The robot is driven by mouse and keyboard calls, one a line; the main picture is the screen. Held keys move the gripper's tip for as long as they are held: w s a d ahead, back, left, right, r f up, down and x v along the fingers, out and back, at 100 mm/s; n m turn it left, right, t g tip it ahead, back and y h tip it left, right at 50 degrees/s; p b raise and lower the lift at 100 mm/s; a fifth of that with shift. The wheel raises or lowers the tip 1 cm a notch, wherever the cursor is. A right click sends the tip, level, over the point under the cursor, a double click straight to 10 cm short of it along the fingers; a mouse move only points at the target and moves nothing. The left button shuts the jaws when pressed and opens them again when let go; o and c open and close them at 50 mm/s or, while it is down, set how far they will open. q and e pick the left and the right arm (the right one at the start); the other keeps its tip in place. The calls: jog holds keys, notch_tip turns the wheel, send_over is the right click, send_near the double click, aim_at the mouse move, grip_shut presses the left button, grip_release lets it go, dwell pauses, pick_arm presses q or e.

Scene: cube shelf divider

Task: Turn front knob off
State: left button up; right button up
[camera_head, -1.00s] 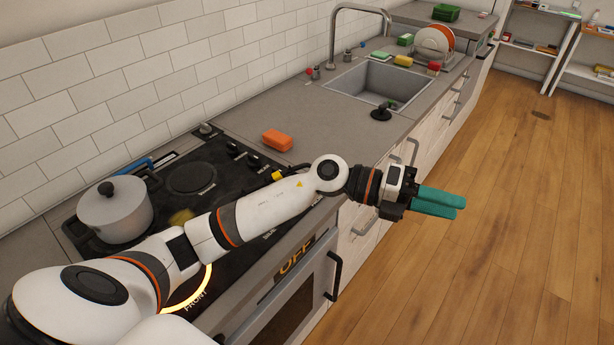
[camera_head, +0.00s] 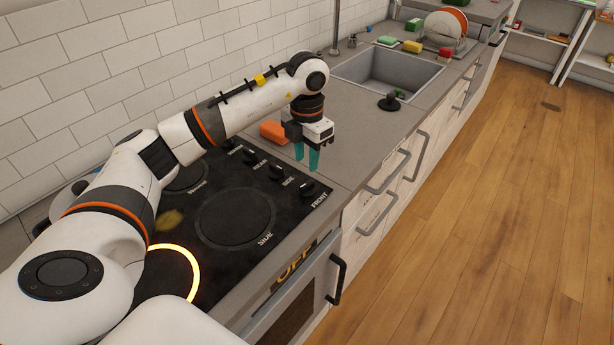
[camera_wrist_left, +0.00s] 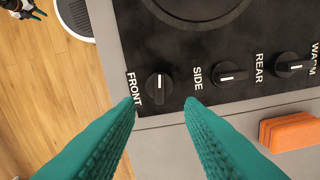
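The front knob (camera_head: 307,188) is a black dial beside the FRONT label at the near right corner of the cooktop. In the left wrist view the front knob (camera_wrist_left: 159,88) has its white mark crosswise to the marks on the side and rear knobs. The front burner ring (camera_head: 192,270) glows orange, partly hidden by my arm. My left gripper (camera_head: 306,164) points down with teal fingers apart and empty, above the knob row. In the left wrist view its fingertips (camera_wrist_left: 160,102) are either side of the front knob's line, apart from it. My right gripper (camera_wrist_left: 22,10) seems to show small at the corner.
The side knob (camera_wrist_left: 229,76) and rear knob (camera_wrist_left: 293,66) sit in the same row. An orange sponge (camera_head: 273,132) lies on the counter behind the gripper. A pot (camera_head: 68,190) is mostly hidden by my arm. The oven handle (camera_head: 338,278) sticks out in front.

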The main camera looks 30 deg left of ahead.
aim_at(307, 183)
pick_arm(q)
notch_tip(307, 183, down, 8)
jog(key=shift+r+p, duration=0.15)
jog(key=shift+p, duration=0.5)
grip_shut()
